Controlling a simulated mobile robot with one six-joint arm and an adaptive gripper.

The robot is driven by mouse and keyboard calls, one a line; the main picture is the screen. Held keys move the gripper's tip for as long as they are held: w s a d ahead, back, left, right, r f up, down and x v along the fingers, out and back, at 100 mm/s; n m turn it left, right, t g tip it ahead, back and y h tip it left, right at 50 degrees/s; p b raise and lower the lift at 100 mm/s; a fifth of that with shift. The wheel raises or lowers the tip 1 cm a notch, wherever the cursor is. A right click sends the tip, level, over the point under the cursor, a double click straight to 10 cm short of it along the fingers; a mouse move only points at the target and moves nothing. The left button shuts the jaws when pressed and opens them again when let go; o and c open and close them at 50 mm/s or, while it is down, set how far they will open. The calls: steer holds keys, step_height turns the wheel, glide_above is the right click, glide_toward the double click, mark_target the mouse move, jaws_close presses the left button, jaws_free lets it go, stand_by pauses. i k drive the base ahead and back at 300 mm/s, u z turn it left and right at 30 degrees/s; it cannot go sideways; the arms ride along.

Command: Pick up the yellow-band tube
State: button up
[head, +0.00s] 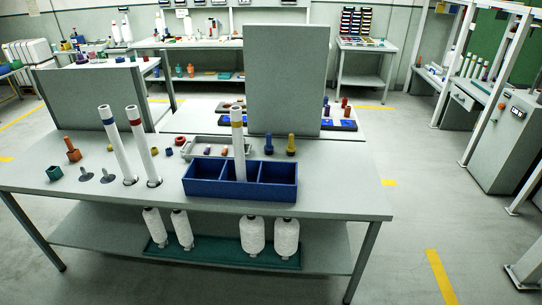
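A white tube with a yellow band (239,150) near its top stands almost upright on the front table. Its lower end is hidden by the front wall of a blue three-part bin (240,190), and it appears to stand in the middle compartment. Two other white tubes lean on the left side of the table, one with a blue band (119,150) and one with a red band (143,150). My gripper is not in view.
The front table (330,200) also bears a green block (54,173), an orange piece (73,154), grey pegs, a grey tray and blue and yellow pegs (291,146). A grey panel (285,80) rises behind the bin.

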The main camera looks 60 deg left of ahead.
mark_target(235, 111)
steer(key=z, duration=0.05)
steer(key=i, duration=1.8)
steer(key=u, duration=4.65)
steer(key=i, duration=0.1)
steer(key=z, duration=2.25)
